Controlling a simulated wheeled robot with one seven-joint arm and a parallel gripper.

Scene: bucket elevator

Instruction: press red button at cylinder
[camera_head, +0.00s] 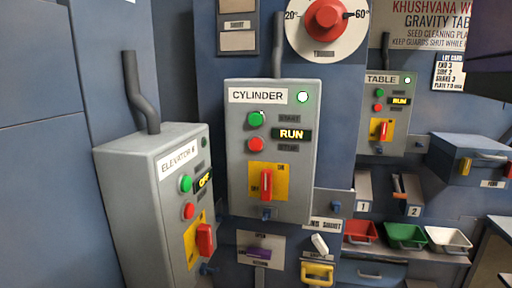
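The grey CYLINDER box (232,185) is mounted upright near the middle of the view. Its red button (256,144) sits on the left of its face, just below a green button (256,119). A display (291,134) right of the buttons reads RUN in yellow. A round lamp (302,97) at the box's top right glows pale green. Below, a red rotary handle (266,184) stands upright on a yellow plate. Nothing covers the red button. My gripper is not in view.
The ELEVATOR box (130,165) at left shows OFF and juts forward. The TABLE box (371,115) at right shows RUN. A red knob (326,19) on a dial is above. Small bins (405,236) sit lower right. A dark shape intrudes top right. The space before the CYLINDER box looks clear.

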